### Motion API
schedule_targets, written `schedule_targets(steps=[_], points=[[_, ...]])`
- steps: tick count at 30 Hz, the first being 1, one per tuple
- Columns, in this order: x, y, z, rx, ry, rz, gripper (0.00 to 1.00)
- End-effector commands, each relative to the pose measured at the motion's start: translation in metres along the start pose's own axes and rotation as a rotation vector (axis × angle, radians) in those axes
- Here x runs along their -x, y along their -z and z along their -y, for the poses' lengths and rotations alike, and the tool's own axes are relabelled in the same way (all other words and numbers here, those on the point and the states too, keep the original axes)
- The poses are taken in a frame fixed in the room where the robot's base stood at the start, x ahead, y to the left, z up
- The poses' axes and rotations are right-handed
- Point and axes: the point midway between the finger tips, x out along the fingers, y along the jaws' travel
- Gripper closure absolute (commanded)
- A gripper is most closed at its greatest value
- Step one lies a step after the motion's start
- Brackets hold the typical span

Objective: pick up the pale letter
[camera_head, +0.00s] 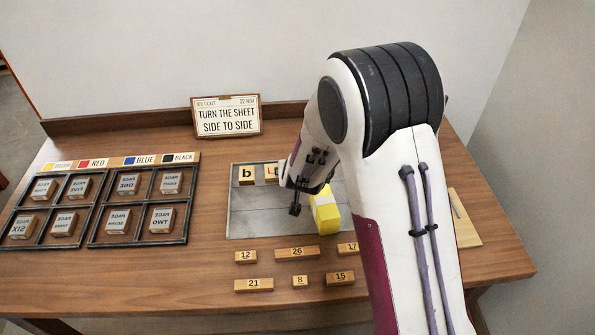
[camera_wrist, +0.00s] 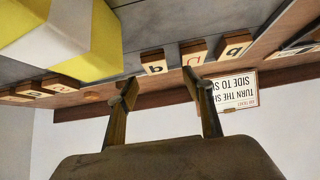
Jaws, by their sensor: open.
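Small wooden letter blocks stand in a row at the back of the grey plate (camera_head: 240,222). In the head view I see a dark "b" block (camera_head: 246,174) and, right of it, a reddish, paler letter block (camera_head: 271,173). The wrist view, upside down, shows this paler block (camera_wrist: 194,52) between two dark-lettered blocks, with more blocks further left. My gripper (camera_wrist: 166,94) is open and empty, its fingertips apart below the row in that picture. In the head view my gripper (camera_head: 298,196) hangs over the plate, and my arm hides the row's right part.
A yellow and white block (camera_head: 327,218) stands on the plate beside my gripper. Several numbered wooden strips (camera_head: 297,253) lie in front. A dark-framed tray (camera_head: 90,232) of lettered blocks is at left. A sign (camera_head: 226,116) stands at the back. A wooden board (camera_head: 464,226) lies at right.

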Motion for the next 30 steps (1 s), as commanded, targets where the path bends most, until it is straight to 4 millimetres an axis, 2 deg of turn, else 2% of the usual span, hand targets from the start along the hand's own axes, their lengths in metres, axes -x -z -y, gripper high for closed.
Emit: schedule_targets(steps=[6,22,30], points=[[-0.013,0.000,-0.001,-0.002,-0.001,0.000,0.49],[-0.018,-0.001,-0.002,0.000,-0.001,0.001,0.49],[-0.037,-0.001,-0.007,-0.001,-0.001,0.002,0.49]])
